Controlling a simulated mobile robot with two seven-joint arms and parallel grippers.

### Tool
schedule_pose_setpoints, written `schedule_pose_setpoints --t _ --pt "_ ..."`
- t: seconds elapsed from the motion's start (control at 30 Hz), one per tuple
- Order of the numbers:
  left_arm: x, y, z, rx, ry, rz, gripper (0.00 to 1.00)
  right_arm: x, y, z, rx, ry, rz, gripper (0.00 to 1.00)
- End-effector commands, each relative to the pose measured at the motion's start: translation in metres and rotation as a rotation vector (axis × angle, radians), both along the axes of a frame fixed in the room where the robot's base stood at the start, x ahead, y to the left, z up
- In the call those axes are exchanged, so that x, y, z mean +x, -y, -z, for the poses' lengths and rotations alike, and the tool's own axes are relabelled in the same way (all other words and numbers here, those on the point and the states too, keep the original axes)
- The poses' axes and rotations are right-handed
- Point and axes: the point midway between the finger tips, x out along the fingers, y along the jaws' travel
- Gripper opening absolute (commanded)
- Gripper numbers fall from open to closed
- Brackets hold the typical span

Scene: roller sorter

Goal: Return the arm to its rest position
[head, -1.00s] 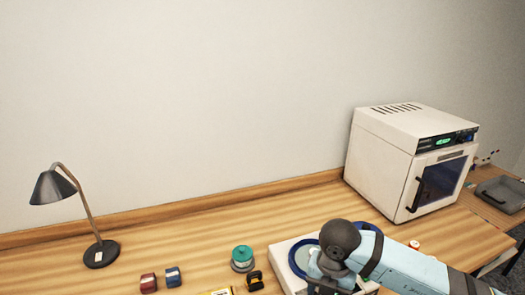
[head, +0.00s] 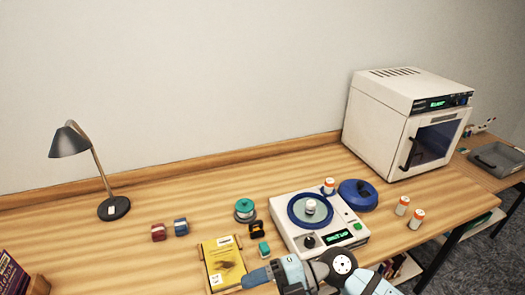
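My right arm comes in from the bottom right. Its wrist and gripper (head: 262,279) are low in the head view, in front of the white machine and beside the yellow book. The fingers point left and are partly cut off by the bottom edge, so I cannot tell whether they are open or shut. I see nothing clearly held. My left arm and gripper are not in view.
The white machine (head: 347,253) has a blue round plate and a lit display. A blue round lid (head: 357,195), orange-capped vials (head: 402,205), a yellow book (head: 215,266) and a green-topped spool (head: 244,210) are around it. A lamp (head: 114,208) and an oven (head: 385,125) stand farther off.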

Motion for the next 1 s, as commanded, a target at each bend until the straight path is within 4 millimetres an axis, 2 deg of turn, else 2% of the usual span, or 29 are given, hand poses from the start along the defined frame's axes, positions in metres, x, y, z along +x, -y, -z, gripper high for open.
schedule_pose_setpoints --t 0.07,0.17,0.27,0.37,0.43,0.5,0.6,0.7,0.83,1.0 --pt "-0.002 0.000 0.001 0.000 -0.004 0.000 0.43 0.002 -0.002 -0.014 0.236 -0.100 0.155 0.61" --pt "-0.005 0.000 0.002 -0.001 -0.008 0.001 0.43 0.021 0.016 -0.020 0.468 -0.221 0.419 0.61" --pt "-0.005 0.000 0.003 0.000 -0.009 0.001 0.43 0.040 0.051 -0.002 0.603 -0.362 0.730 0.61" --pt "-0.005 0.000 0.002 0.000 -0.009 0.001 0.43 0.048 0.095 0.043 0.631 -0.527 1.060 0.61" --pt "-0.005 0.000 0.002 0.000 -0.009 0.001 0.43 0.041 0.128 0.085 0.589 -0.658 1.278 0.61" --pt "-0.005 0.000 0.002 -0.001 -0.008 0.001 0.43 0.025 0.154 0.126 0.514 -0.779 1.449 0.61" --pt "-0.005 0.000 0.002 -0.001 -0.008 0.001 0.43 -0.007 0.180 0.175 0.386 -0.932 1.618 0.61" --pt "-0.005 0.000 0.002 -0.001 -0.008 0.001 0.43 -0.037 0.196 0.209 0.274 -1.050 1.713 0.61" --pt "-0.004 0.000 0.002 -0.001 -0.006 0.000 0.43 -0.061 0.206 0.231 0.187 -1.138 1.765 0.61" --pt "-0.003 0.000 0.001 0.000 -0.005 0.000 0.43 -0.068 0.208 0.236 0.160 -1.163 1.776 0.61"
